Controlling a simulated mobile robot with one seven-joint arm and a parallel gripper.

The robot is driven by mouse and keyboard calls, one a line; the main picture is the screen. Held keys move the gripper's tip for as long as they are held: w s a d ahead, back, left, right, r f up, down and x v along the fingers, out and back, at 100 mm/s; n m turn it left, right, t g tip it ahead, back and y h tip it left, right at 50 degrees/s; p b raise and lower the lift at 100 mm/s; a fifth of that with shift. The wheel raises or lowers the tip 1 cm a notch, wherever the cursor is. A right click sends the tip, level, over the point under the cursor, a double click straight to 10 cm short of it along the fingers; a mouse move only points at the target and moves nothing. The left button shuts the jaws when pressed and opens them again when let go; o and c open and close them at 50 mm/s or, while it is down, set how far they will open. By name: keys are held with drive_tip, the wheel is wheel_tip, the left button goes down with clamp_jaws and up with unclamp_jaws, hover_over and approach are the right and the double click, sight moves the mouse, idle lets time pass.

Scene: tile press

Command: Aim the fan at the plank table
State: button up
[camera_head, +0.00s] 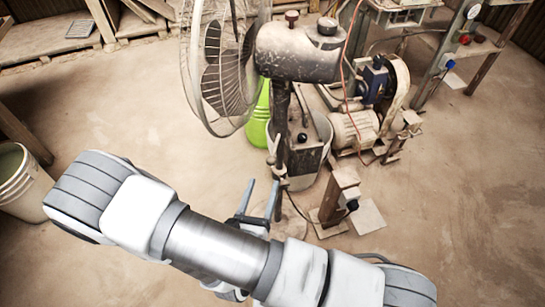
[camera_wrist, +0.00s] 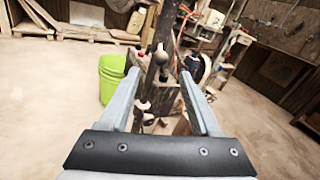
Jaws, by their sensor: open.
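The fan stands at the top centre of the head view, with its wire cage (camera_head: 222,70) facing left and its dusty grey motor housing (camera_head: 300,50) to the right. Two knobs sit on top of the housing. The fan's pole (camera_wrist: 160,62) shows between my fingers in the wrist view. My gripper (camera_head: 262,190) is open, its two fingers pointing toward the pole, apart from the fan and with nothing seen between the fingertips. No table that I can name for sure as the plank table shows; planks (camera_head: 75,42) lie along the back left.
A green bucket (camera_wrist: 110,77) stands left of the pole. A white bucket (camera_head: 20,180) is at the left edge. A motor with a belt wheel (camera_head: 355,128) and a wooden post (camera_head: 340,190) are on the right. The floor (camera_head: 120,110) at left is clear.

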sight(272, 155)
drive_tip(key=b+x, duration=0.1)
drive_tip(key=x, duration=0.9)
drive_tip(key=shift+w+d, duration=0.1)
drive_tip(key=shift+w, duration=0.15)
clamp_jaws()
idle(0.9)
